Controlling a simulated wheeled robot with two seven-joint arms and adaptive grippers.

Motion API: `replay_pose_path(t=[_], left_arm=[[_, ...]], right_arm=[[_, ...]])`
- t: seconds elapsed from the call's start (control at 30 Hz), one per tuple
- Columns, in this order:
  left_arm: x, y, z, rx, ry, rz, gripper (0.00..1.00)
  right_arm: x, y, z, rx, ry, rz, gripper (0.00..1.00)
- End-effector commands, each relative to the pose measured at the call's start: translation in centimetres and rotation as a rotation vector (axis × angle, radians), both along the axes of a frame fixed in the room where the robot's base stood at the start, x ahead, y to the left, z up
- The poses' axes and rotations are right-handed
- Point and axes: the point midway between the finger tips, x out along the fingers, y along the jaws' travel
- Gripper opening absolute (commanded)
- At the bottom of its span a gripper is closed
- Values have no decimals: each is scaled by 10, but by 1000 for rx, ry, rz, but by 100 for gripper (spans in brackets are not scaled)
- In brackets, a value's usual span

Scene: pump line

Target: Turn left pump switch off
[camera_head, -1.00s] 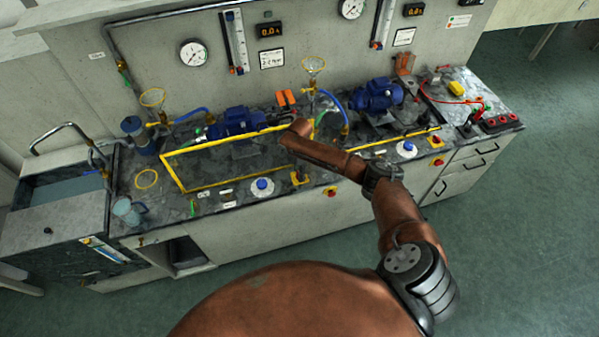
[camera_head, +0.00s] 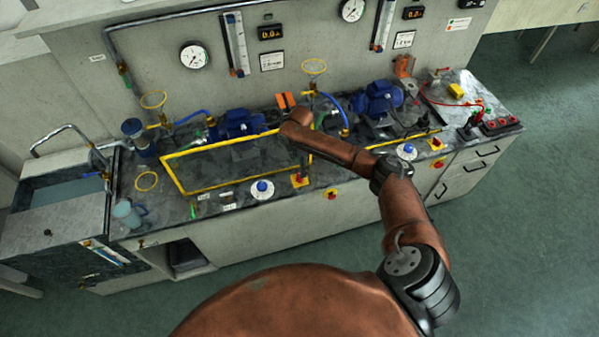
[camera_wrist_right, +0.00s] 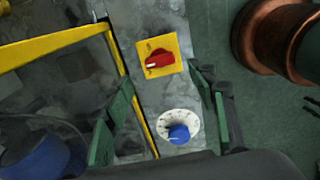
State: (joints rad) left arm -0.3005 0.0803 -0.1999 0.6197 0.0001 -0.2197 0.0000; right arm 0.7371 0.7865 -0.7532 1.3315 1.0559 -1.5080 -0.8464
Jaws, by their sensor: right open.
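In the head view my forearm and wrist mostly hide this gripper. The left blue pump (camera_head: 238,122) stands behind the frame. My left gripper is not in view.
A white dial with a blue knob (camera_head: 262,188) sits left of the switch. The yellow frame (camera_head: 222,187) borders it. A red-and-yellow button (camera_head: 331,194) is on the cabinet front. A similar right switch (camera_head: 436,144) and a digital display (camera_head: 270,32) also show.

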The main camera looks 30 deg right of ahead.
Motion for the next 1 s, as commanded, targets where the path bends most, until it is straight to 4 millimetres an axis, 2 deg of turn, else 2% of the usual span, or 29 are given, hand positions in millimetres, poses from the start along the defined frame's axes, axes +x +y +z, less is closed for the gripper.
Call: replay_pose_path(t=[0.13,0.33,0.53,1.0], left_arm=[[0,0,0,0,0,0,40],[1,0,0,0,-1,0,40],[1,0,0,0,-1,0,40],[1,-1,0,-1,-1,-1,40]], right_arm=[[1,0,29,-2,-3,2,52],[0,0,50,0,0,0,52],[0,0,55,-1,0,0,52],[-3,4,50,3,2,1,52]])
